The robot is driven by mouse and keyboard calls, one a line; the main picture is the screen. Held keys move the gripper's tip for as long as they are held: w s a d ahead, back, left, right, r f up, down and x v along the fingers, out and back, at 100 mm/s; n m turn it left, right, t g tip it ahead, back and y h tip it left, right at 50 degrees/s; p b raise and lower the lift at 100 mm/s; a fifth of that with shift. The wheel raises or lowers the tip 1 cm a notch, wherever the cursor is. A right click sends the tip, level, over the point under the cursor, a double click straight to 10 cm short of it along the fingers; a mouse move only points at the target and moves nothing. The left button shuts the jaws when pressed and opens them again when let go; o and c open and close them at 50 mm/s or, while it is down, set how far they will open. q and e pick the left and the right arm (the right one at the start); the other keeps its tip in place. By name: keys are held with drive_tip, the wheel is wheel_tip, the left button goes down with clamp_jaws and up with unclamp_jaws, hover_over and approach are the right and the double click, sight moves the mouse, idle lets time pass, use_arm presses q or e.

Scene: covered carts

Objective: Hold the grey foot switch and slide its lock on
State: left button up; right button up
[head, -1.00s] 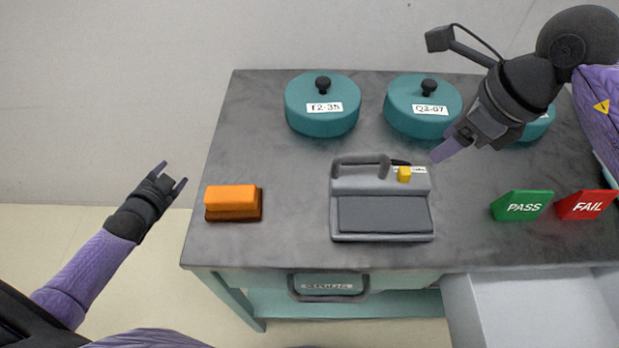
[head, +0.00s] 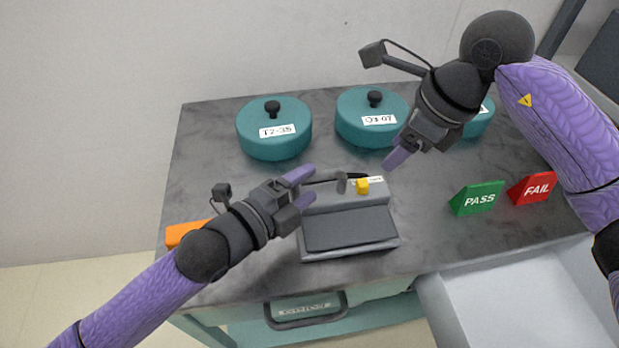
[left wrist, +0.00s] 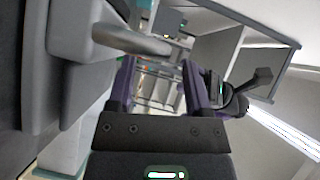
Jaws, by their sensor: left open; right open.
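The grey foot switch (head: 350,231) sits on the table with its dark pedal towards the front. A small yellow lock slider (head: 362,186) is on its back top, by a white label. Its grey handle (head: 342,183) is mostly hidden behind my left gripper in the head view; a grey bar, seemingly this handle, shows in the left wrist view (left wrist: 130,40). My left gripper (head: 304,188) is open at the switch's left end, beside the handle; I cannot tell if it touches. My right gripper (head: 398,156) hangs behind and right of the yellow slider, open and apart from it.
Teal lidded pots (head: 274,140) stand along the back. An orange block (head: 187,233) is at the left, partly behind my left arm. Green PASS (head: 477,198) and red FAIL (head: 533,188) blocks stand right. A pale open drawer (head: 500,290) juts out at front right.

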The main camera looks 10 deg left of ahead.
sight(315, 180)
use_arm(q)
drive_tip(key=x, duration=0.4)
drive_tip(key=shift+s, duration=0.1)
drive_tip(key=shift+a, duration=0.1)
clamp_jaws()
idle(1.1)
